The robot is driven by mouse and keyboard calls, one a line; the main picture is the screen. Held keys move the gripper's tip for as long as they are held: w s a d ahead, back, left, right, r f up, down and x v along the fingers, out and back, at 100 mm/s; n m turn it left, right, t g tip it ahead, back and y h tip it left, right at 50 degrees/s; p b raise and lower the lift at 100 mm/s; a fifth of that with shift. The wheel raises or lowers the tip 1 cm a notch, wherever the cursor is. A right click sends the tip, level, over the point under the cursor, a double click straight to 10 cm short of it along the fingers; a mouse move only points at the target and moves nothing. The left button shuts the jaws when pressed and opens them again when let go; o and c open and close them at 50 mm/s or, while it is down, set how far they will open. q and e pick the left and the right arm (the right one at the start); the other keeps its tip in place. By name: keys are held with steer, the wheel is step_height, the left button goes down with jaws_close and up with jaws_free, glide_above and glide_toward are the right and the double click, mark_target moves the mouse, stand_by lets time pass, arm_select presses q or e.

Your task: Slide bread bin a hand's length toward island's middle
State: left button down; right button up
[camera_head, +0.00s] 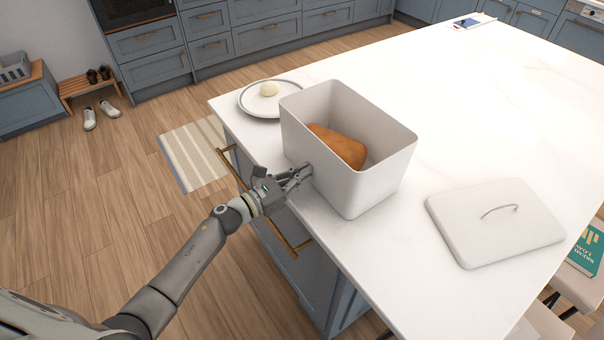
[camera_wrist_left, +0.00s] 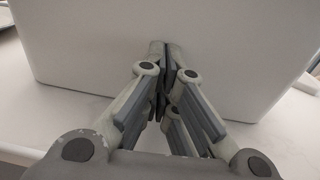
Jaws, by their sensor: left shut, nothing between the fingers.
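The white bread bin (camera_head: 352,186) stands open and upright near the left edge of the island (camera_head: 460,110), with a brown loaf (camera_head: 337,146) inside. My left gripper (camera_head: 305,174) is shut and empty, its fingertips at the bin's left outer wall. In the left wrist view the closed fingertips (camera_wrist_left: 166,50) point straight at the bin's wall (camera_wrist_left: 90,50), which fills most of the picture. They look to be touching it or very close; I cannot tell which. My right gripper is not in view.
The bin's lid (camera_head: 495,222) lies flat on the island to the right of the bin. The marble top beyond the bin is wide and clear. A tablet-like object (camera_head: 474,21) lies at the far edge.

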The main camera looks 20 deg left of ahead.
arm_select(q)
steer(key=b+x, duration=0.5)
steer(key=x, duration=0.3)
steer(key=b+x, duration=0.5)
steer(key=x, duration=0.3)
steer(key=shift+w+d+f, duration=0.2)
steer(key=shift+w+d, duration=0.05)
steer(key=shift+w+d+r+b, duration=0.1)
steer(key=shift+w+d+b, duration=0.2)
steer(key=shift+w, duration=0.15)
steer(key=shift+r, duration=0.1)
